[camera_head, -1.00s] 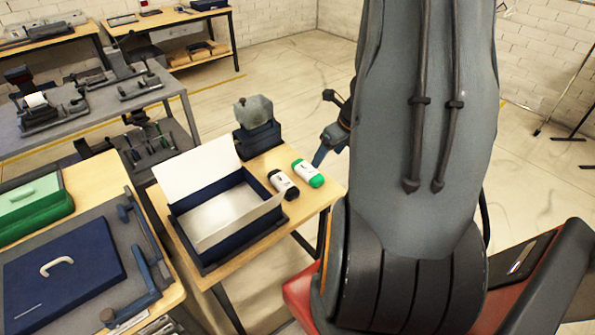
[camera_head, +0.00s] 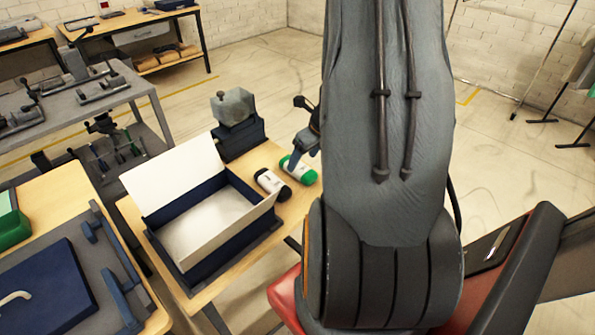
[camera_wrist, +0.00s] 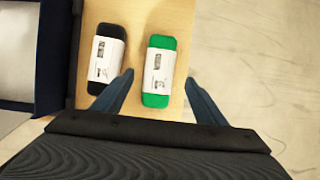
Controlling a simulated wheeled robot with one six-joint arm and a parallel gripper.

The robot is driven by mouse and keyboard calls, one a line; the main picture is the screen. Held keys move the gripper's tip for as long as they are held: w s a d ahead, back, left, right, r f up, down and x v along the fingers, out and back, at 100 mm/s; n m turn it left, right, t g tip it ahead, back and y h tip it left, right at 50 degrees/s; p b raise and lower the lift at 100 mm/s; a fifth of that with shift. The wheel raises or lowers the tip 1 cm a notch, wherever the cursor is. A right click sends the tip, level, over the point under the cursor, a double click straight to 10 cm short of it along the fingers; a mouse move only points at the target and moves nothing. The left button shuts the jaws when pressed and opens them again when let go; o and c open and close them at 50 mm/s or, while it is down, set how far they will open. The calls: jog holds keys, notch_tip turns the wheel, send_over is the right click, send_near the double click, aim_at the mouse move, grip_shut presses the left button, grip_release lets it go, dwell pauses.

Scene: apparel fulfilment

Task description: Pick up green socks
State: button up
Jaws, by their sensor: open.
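The green socks (camera_head: 303,172) are a rolled bundle with a white label band, lying on the wooden table near its right edge. The wrist view shows the green socks (camera_wrist: 160,72) ahead of and between my open fingers. My gripper (camera_wrist: 158,88) is empty and appears above the socks, not closed on them. In the head view my gripper (camera_head: 306,146) hangs over the far part of the green socks and hides some of them. A similar black pair of socks (camera_head: 271,183) lies just left, and it also shows in the wrist view (camera_wrist: 105,60) outside the left finger.
An open dark blue box (camera_head: 180,275) with a white interior and raised lid stands left of the socks. A dark stand with a grey translucent container (camera_head: 233,106) stands behind. The table (camera_head: 200,297) ends just right of the green socks.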

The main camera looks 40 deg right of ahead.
aim_at(299, 166)
jog(key=x, duration=0.4)
jog(key=shift+a+f, duration=0.1)
jog(key=shift+f, duration=0.3)
jog(key=shift+c, duration=0.2)
jog(key=c, duration=1.1)
